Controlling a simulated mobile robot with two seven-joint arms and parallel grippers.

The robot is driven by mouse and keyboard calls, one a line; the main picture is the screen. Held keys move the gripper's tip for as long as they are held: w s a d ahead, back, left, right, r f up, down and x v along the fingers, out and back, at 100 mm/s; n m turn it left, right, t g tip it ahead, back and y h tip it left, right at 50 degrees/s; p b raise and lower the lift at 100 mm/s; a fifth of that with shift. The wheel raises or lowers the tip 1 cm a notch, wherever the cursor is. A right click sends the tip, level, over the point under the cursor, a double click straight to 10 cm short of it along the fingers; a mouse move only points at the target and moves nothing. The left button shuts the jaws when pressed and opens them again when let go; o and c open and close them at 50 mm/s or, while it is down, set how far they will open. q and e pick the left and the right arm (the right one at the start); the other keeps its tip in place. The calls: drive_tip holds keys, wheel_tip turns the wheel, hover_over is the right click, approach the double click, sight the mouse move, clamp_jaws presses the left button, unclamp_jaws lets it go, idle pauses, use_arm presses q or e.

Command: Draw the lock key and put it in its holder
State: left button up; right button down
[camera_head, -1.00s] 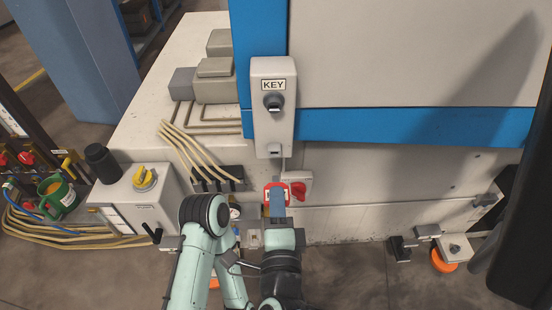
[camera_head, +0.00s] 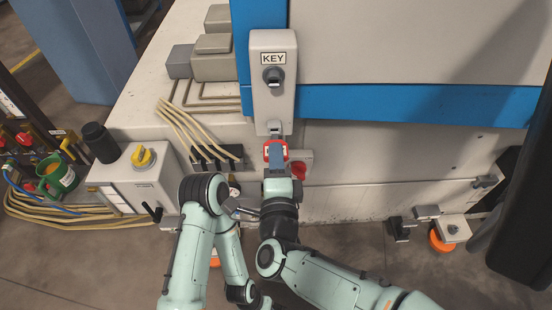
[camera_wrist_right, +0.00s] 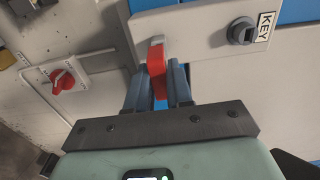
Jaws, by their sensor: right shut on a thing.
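My right gripper (camera_head: 276,160) is shut on a red key (camera_head: 276,148), just below the lower end of the grey KEY box (camera_head: 262,104). The right wrist view shows the red key (camera_wrist_right: 157,68) between the two blue-grey fingers (camera_wrist_right: 158,88), its upper end at the box's end. I cannot tell whether it touches the box or sits in it. The box has a dark round lock (camera_head: 273,76) under its label and a small fitting (camera_head: 275,128) at its lower end. My left arm is folded at the lower left; its gripper does not show.
A red rotary switch (camera_head: 300,170) on a pale plate sits just right of my right gripper. Cables (camera_head: 185,125) and a control box with a yellow knob (camera_head: 143,157) are at the left.

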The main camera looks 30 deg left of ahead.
use_arm(q)
drive_tip(key=shift+a+f+b, duration=0.1)
drive_tip(key=shift+f+b, duration=0.65)
drive_tip(key=shift+f, duration=0.15)
use_arm(e)
drive_tip(key=shift+f, duration=0.1)
idle(1.4)
use_arm(q)
drive_tip(key=shift+f, duration=0.2)
use_arm(e)
drive_tip(key=shift+x, duration=1.65)
drive_tip(key=c, duration=0.9)
unclamp_jaws()
drive_tip(key=shift+c, duration=0.2)
drive_tip(key=shift+s+d, duration=0.25)
drive_tip(key=shift+s, duration=0.15)
use_arm(q)
drive_tip(key=w, duration=0.1)
drive_tip(key=w+a+t, duration=0.1)
drive_tip(key=w, duration=0.1)
drive_tip(key=shift+f+y, duration=0.15)
drive_tip(key=shift+y, duration=0.15)
use_arm(e)
drive_tip(key=v, duration=1.2)
drive_tip(key=shift+s, duration=0.25)
drive_tip(key=shift+d, duration=0.1)
